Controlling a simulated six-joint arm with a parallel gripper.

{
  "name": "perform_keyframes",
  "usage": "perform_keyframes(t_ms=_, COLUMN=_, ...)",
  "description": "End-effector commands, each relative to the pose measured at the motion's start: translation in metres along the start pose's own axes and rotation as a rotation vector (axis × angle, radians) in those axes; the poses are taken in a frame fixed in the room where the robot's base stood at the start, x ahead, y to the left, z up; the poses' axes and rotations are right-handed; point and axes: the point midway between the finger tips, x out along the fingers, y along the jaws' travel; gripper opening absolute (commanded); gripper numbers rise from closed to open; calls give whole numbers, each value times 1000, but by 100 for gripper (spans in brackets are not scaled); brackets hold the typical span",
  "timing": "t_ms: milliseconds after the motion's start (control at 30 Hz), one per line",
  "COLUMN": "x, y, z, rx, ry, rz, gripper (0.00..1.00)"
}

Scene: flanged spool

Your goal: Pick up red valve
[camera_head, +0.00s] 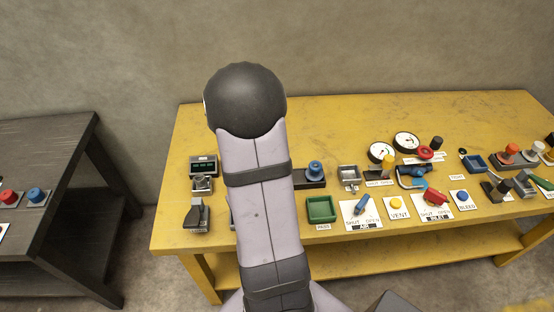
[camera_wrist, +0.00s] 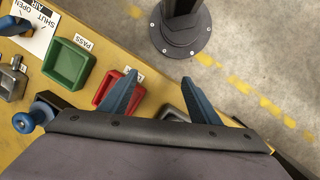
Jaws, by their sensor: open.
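In the head view, a red round valve wheel (camera_head: 425,152) sits near the back of the yellow table, just right of the gauges. I cannot tell for sure which of the two is the red valve. Neither is seen in the wrist view. My gripper (camera_wrist: 159,80) shows there with its two blue fingers spread apart and nothing between them, close to the table's edge. In the head view my arm hides it.
A green PASS tray (camera_wrist: 68,65) and a red tray (camera_wrist: 107,90) lie left of the fingers; the red one is beside the left finger. Two gauges (camera_head: 405,141) stand behind several valves and buttons. A dark table (camera_head: 62,150) stands at left. The table's back left is clear.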

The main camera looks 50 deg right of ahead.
Motion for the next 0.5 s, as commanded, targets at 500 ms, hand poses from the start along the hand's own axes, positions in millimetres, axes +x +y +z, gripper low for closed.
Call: perform_keyframes(t_ms=500, x=-79, y=112, z=-134, rx=-1309, ry=80, rz=461, gripper=57)
